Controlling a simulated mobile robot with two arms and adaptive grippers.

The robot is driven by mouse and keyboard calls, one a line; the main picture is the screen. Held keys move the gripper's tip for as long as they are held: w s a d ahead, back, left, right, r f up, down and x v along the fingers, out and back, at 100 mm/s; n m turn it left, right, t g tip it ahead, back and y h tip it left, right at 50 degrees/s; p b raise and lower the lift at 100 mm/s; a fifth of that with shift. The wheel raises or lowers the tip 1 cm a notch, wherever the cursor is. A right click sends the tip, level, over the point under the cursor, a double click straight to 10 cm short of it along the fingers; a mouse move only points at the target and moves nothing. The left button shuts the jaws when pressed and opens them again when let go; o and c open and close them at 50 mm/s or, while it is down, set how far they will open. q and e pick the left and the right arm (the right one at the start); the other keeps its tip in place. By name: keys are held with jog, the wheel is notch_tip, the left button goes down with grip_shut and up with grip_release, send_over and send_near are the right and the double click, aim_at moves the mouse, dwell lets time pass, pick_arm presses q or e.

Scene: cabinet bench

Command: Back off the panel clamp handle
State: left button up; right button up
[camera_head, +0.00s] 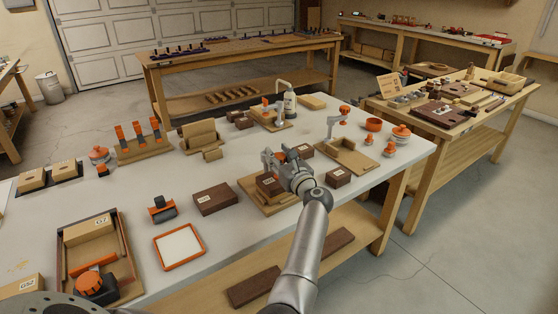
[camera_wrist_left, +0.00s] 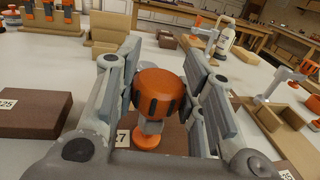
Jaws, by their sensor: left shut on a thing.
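The clamp handle is an orange knob with dark grip slots (camera_wrist_left: 160,92), between the fingers of my left gripper (camera_wrist_left: 162,60) in the wrist view. My left gripper is shut on it. Below the knob are a grey neck and an orange foot (camera_wrist_left: 145,135), over a dark brown block labelled 27 (camera_wrist_left: 172,138). In the head view my left gripper (camera_head: 280,162) is above a wooden base board (camera_head: 250,188) with a brown block (camera_head: 268,187) on it. My gripper hides most of the clamp there. My right gripper is in neither view.
A similar wooden fixture with an orange-topped clamp (camera_head: 344,112) stands to the right. Small brown blocks (camera_head: 338,177) and (camera_head: 215,199) lie close by. An orange-rimmed white tray (camera_head: 180,246) lies at the front. A bottle (camera_head: 289,102) stands behind.

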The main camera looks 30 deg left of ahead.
pick_arm(q)
jog(key=shift+r, duration=0.2)
jog(key=o, duration=1)
jog(key=shift+a, duration=0.1)
jog(key=shift+f, duration=0.1)
